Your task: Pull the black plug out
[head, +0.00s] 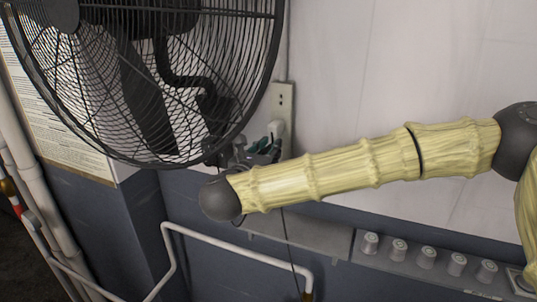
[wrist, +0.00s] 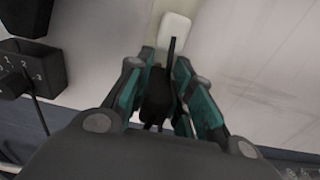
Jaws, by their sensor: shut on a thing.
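In the wrist view, the black plug (wrist: 157,98) is between the teal-lined fingers of my gripper (wrist: 162,88), which are shut on it. A thin dark part of it rises in front of a white rounded piece (wrist: 175,28). In the head view, my gripper (head: 262,146) is at the wall just below the beige outlet plate (head: 284,97), beside a small white piece (head: 277,129). The plug is not clearly visible there. I cannot tell whether its prongs are in a socket.
A large black caged fan (head: 150,75) stands close on the left. A black numbered box (wrist: 30,68) with a cable is left of the fingers. A white pipe rail (head: 235,249) runs below my arm. Several grey knobs (head: 427,257) line the ledge at right.

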